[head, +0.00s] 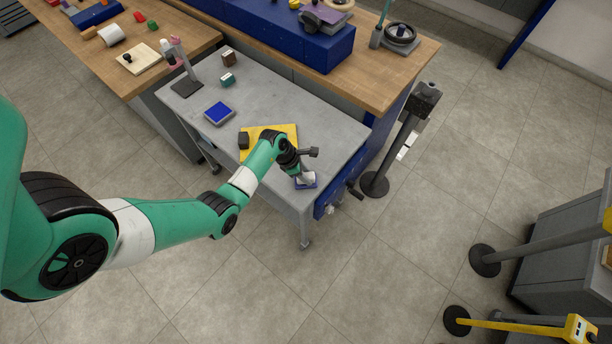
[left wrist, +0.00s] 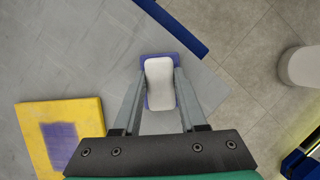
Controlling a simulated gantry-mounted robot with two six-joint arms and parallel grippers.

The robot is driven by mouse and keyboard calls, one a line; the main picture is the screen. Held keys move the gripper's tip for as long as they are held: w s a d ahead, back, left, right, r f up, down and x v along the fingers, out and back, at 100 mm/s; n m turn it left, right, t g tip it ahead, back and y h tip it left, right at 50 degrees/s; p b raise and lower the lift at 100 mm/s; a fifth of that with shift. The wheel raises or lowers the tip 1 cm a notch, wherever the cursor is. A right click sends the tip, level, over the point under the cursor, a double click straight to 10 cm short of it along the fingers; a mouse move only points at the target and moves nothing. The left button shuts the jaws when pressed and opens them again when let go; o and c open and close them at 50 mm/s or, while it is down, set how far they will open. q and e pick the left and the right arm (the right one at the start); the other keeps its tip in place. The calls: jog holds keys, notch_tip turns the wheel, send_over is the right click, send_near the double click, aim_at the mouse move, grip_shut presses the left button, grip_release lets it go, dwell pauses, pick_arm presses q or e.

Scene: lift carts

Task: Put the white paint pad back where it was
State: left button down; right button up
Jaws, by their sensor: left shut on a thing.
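The white paint pad (left wrist: 160,82) is between the two fingers of my left gripper (left wrist: 159,72), which is shut on it. In the left wrist view a blue-purple piece (left wrist: 179,60) shows around and under the pad; I cannot tell whether the pad touches it. In the head view my left gripper (head: 304,172) is at the near right corner of the grey cart, with the white pad (head: 307,178) and the blue piece (head: 314,183) below it. My right gripper is not in view.
A blue pad in a grey tray (head: 219,113), small blocks (head: 228,79) and a stand (head: 186,85) are farther left. The cart's far right is clear.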

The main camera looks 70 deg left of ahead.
pick_arm(q)
jog(key=shift+c, duration=2.3)
grip_release()
jog(key=shift+r, duration=0.25)
jog(key=p+v, duration=0.4)
jog(key=v, duration=0.7)
jog(key=shift+s+r+p, duration=0.2)
jog(key=shift+r+p, duration=0.1)
jog(key=shift+r, duration=0.05)
jog(key=shift+a, duration=0.1)
